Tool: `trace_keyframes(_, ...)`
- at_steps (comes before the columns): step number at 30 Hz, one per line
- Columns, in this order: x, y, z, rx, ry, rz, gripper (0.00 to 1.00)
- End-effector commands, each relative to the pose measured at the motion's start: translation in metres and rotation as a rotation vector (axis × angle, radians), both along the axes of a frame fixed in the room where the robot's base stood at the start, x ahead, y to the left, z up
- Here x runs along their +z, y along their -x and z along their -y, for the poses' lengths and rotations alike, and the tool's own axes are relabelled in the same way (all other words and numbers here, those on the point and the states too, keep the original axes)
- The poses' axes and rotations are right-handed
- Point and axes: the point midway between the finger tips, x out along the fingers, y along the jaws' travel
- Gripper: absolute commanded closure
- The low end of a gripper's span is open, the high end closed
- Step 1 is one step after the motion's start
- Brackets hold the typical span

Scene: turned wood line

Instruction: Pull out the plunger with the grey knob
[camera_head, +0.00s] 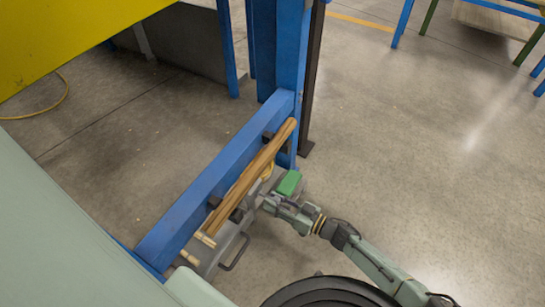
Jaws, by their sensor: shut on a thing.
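My gripper (257,203) is at the end of my arm, which reaches in from the lower right. It is beside the wooden rods, above a grey metal unit (228,247). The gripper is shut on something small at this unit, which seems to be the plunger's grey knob. The knob is not clearly visible, being tiny and largely covered by the fingers. How far the plunger stands out cannot be told.
Long turned wood rods (252,172) lie along a blue beam (205,190), close to my gripper. A green block (289,183) is just above my wrist. A blue post (291,55) stands behind. The floor (430,170) on the right is clear.

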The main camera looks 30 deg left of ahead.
Motion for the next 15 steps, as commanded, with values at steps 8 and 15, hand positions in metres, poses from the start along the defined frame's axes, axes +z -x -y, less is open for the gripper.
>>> trace_keyframes(8, 0.0000, 0.0006, 0.0046, 0.005, -0.001, 0.000, 0.72)
trace_keyframes(15, 0.0002, 0.0003, 0.0037, 0.003, -0.001, 0.000, 0.56)
